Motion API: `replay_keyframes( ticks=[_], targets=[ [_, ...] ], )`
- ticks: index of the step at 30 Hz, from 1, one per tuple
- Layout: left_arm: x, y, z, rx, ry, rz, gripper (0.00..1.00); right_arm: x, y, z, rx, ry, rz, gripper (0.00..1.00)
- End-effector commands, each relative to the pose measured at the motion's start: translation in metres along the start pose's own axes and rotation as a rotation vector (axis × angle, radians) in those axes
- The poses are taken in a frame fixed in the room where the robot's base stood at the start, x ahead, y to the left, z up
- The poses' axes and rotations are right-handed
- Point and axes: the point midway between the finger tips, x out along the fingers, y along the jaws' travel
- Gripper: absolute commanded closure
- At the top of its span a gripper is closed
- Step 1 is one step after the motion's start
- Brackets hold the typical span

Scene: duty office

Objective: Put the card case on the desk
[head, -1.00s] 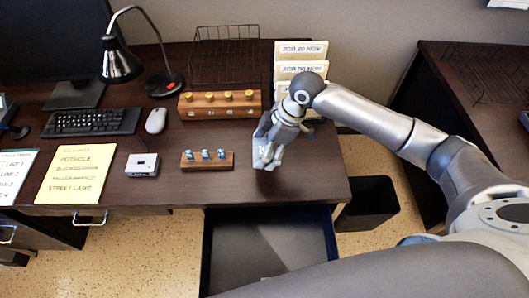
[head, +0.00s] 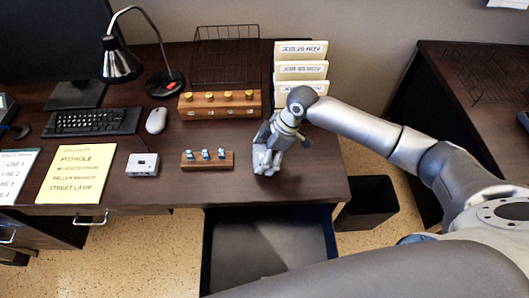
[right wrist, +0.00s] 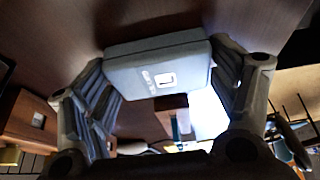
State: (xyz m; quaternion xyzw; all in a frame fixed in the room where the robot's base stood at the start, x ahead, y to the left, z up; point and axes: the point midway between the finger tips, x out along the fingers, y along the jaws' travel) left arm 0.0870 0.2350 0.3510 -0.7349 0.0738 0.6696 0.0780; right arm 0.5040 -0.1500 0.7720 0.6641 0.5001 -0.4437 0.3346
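The card case (right wrist: 158,65) is a pale grey box with a small white label, seen in the right wrist view between the two fingers of my right gripper (right wrist: 165,95). The fingers press against both of its ends. In the head view my right gripper (head: 267,162) points down over the right part of the dark brown desk (head: 310,185), and its fingers mostly hide the case. I cannot tell whether the case touches the desktop. My left gripper is not in view.
A wooden block with small blue-and-white pieces (head: 207,160) sits just left of the gripper. A wooden rack with yellow knobs (head: 220,105) and upright card files (head: 301,72) stand behind. A grey device (head: 142,165) lies further left. An open drawer (head: 265,240) juts out in front.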

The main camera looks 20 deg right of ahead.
Motion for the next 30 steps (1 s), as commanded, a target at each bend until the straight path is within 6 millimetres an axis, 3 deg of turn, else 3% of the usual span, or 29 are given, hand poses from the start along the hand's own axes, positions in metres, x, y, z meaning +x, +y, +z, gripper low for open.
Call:
replay_keyframes(
  ticks=[3,16,30],
  targets=[
    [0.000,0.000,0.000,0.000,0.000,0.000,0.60,0.000,0.000,0.000,0.000,0.000,0.000,0.03],
    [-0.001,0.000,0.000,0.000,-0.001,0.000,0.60,-0.007,0.001,-0.001,0.000,0.000,0.002,0.03],
    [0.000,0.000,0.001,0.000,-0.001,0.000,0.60,-0.099,0.001,-0.001,0.000,0.000,0.003,0.03]
  ],
)
